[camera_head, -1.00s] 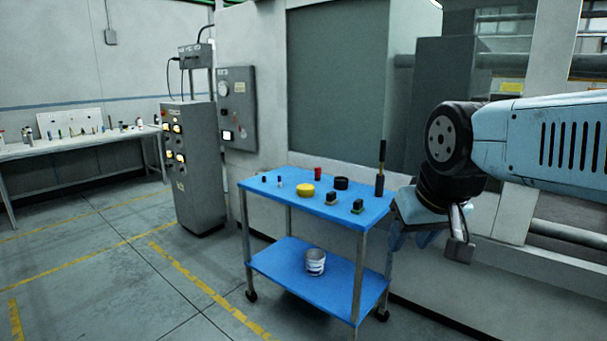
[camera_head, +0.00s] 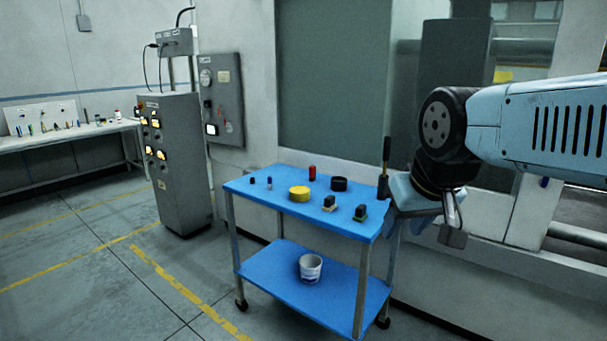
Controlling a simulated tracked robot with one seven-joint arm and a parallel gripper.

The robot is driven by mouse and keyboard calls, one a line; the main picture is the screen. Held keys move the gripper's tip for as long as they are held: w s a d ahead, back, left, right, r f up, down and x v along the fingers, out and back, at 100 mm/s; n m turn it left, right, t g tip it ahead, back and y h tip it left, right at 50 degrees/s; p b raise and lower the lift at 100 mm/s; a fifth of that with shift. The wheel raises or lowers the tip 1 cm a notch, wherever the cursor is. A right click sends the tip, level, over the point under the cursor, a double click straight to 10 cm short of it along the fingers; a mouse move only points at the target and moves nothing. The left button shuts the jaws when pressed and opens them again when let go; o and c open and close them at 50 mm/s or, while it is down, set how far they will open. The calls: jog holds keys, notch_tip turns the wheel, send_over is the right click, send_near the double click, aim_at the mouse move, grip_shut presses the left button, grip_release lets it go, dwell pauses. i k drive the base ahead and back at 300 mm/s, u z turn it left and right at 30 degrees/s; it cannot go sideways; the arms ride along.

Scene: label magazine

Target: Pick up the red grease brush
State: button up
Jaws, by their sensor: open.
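No red grease brush can be made out for certain. The blue cart (camera_head: 250,188) carries a small red upright cylinder (camera_head: 312,173) at its back middle. My gripper (camera_head: 440,222) hangs just right of the cart in the picture, beside the tall tool and apart from the red cylinder. It is open and I see nothing in it; its fingertips are only partly visible.
On the cart top are a yellow disc (camera_head: 300,193), a black ring (camera_head: 339,184), two dark blocks and two small pieces. A grey control cabinet (camera_head: 180,165) and a wall bench are at left. The floor in front is open.

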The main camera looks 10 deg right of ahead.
aim_at(312, 169)
jog(key=u, duration=0.45)
jog(key=k, duration=1.2)
jog(key=u, duration=0.8)
jog(key=i, duration=2.15)
jog(key=z, duration=0.65)
jog(key=i, duration=1)
jog(key=z, duration=1)
jog(key=i, duration=0.8)
jog(key=z, duration=0.4)
jog(key=k, duration=0.25)
